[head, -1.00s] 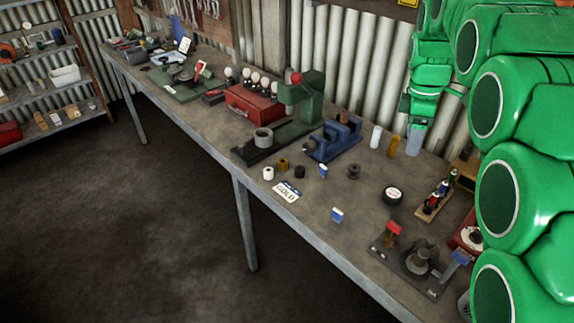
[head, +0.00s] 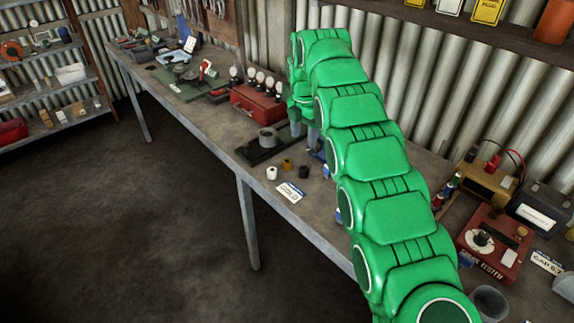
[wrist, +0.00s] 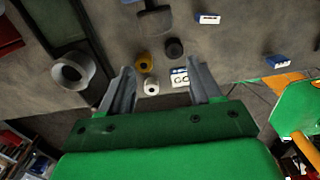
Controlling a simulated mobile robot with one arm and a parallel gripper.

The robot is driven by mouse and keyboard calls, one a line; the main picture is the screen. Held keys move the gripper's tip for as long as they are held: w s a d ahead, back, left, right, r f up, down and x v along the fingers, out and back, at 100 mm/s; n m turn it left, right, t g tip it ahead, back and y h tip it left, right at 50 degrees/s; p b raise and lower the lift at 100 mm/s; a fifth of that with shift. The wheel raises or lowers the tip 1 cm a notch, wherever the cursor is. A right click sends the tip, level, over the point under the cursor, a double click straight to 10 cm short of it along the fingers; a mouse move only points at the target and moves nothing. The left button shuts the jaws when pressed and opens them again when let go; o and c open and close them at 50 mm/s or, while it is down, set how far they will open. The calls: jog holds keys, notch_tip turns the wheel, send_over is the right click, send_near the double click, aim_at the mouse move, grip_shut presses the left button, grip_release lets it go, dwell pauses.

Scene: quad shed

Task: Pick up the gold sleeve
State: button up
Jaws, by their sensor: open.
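The gold sleeve (head: 286,164) stands on the workbench between a white sleeve (head: 272,173) and a black sleeve (head: 303,172). In the wrist view the gold sleeve (wrist: 143,62) lies ahead of my open gripper (wrist: 161,72), nearer the left finger. The white sleeve (wrist: 151,86) shows between the fingers, and the black sleeve (wrist: 174,48) is farther off. Nothing is between the jaws; they appear above the bench, apart from the sleeves. In the head view my arm hides most of the gripper.
A lettered card (head: 289,192) lies in front of the sleeves. A grey ring (wrist: 73,71) on a dark green base is left in the wrist view. A red tester (head: 494,240) is at right. The bench front edge is close to the sleeves.

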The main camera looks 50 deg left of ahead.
aim_at(287, 161)
jog(key=s+a, duration=0.1)
jog(key=s+a+f+n, duration=0.2)
jog(key=a, duration=0.1)
jog(key=shift+s+f, duration=0.1)
jog(key=shift+s+d+f, duration=0.1)
jog(key=shift+d+f, duration=0.05)
jog(key=shift+f, duration=1.8)
jog(key=shift+d+f, duration=0.1)
jog(key=shift+f, duration=1.8)
jog(key=c, duration=1.2)
